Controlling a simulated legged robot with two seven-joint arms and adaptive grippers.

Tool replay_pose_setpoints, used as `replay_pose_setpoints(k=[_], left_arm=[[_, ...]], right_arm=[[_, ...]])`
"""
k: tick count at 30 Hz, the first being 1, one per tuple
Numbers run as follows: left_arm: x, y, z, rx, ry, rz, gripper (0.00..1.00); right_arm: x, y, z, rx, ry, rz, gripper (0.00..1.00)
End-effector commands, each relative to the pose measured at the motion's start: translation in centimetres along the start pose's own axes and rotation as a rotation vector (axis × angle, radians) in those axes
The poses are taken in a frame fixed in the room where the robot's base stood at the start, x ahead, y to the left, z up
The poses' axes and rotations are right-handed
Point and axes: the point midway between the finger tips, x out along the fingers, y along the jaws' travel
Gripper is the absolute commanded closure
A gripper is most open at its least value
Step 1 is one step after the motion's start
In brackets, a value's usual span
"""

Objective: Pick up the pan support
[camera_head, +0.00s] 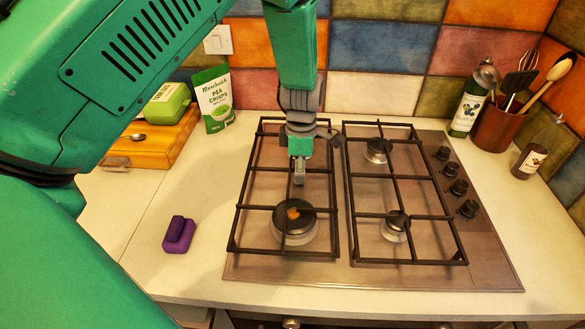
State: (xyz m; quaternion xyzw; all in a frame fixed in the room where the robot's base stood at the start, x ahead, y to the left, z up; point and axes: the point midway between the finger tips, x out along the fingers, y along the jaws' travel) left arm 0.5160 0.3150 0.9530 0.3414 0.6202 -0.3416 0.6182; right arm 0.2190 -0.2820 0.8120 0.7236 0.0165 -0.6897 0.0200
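A gas hob (375,277) has two black pan supports side by side. The left pan support (257,207) lies flat over two burners, and the right pan support (430,217) lies over the other two. My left gripper (299,178) hangs down over the middle of the left pan support and hides part of its bars and the rear left burner. I cannot tell whether its fingers touch the bars or are open or shut. My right gripper is not in view.
A small orange-brown bit (293,213) lies on the front left burner. A purple block (179,234) sits left of the hob. A green snack bag (214,98) and wooden box (150,150) stand behind left. A bottle (466,113), utensil pot (497,126) and jar (529,161) stand right.

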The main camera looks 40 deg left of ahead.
Motion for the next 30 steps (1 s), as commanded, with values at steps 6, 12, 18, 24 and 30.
replay_pose_setpoints(k=[6, 12, 18, 24, 30], left_arm=[[0.0, 0.0, 0.0, 0.000, -0.001, 0.001, 0.80], [0.0, 0.1, 0.0, -0.001, -0.001, 0.001, 1.00], [-0.1, 0.1, 0.0, -0.001, -0.001, 0.003, 1.00], [-1.7, 0.2, 0.1, 0.000, -0.003, 0.007, 1.00], [-5.5, 0.2, 0.0, 0.000, -0.003, 0.009, 1.00]], right_arm=[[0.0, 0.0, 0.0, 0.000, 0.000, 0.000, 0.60], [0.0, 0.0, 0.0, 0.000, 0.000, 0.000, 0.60], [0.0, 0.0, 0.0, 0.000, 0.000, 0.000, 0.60], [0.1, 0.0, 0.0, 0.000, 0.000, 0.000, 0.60], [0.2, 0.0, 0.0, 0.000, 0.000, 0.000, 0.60]])
